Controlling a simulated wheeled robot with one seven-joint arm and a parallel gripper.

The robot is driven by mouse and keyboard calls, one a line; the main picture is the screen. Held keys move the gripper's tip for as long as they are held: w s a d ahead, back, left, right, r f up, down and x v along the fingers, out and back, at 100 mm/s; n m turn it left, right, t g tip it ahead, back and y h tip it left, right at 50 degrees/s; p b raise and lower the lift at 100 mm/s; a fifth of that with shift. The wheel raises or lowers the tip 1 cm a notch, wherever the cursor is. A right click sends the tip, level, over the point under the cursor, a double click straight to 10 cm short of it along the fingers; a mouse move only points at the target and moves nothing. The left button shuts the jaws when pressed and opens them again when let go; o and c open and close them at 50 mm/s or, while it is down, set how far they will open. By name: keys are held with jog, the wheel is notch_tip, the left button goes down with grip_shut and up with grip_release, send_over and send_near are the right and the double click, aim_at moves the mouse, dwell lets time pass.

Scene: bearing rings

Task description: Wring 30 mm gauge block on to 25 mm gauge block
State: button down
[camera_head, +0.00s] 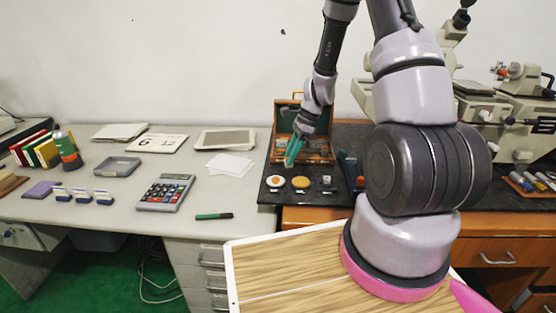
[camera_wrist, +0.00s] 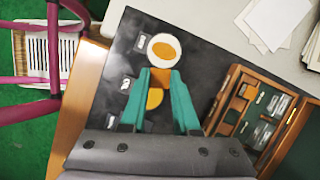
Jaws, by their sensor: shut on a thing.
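My gripper (camera_head: 291,160) hangs above the dark bench mat with its teal fingers pointing down, near the front of the wooden case. In the wrist view its fingertips (camera_wrist: 160,76) are closed on a small orange-brown block (camera_wrist: 160,78), likely a gauge block. Its size marking cannot be read. A white round dish with an orange centre (camera_wrist: 164,50) lies just beyond the fingertips, and in the head view it lies left of centre (camera_head: 275,181). A yellow disc (camera_wrist: 154,99) shows below, between the fingers. I cannot tell which piece is the 25 mm gauge block.
An open wooden case (camera_wrist: 233,102) with compartments stands at the back of the dark mat (camera_head: 262,193). Small grey pieces (camera_wrist: 127,83) lie beside the discs. A calculator (camera_head: 165,192) and a marker (camera_head: 214,216) lie on the grey desk to the left. Microscopes (camera_head: 520,110) stand at right.

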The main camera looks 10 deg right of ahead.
jog(key=shift+s+d+f+m+t, duration=0.3)
jog(key=shift+s+d+m, duration=0.45)
jog(key=shift+d, duration=1.3)
jog(key=shift+s+d+f+m+t, duration=0.15)
jog(key=shift+s+d+f+m, duration=0.5)
jog(key=shift+d, duration=1.45)
jog(key=shift+s+d+r+m+t, duration=0.1)
jog(key=shift+s+d+m+t, duration=0.25)
jog(key=shift+s+d, duration=1.25)
jog(key=shift+w+d+f, duration=0.3)
jog(key=shift+w+d, duration=0.15)
jog(key=shift+w, duration=0.15)
jog(key=n+g, duration=0.1)
jog(key=n, duration=0.2)
jog(key=shift+w+n+g, duration=0.1)
jog(key=shift+n+g, duration=0.2)
jog(key=shift+n, duration=0.05)
jog(key=n+g, duration=0.1)
jog(key=n, duration=0.3)
jog(key=shift+f+n+g, duration=0.15)
jog(key=shift+n+g, duration=0.15)
jog(key=shift+g, duration=0.1)
jog(key=shift+f, duration=0.5)
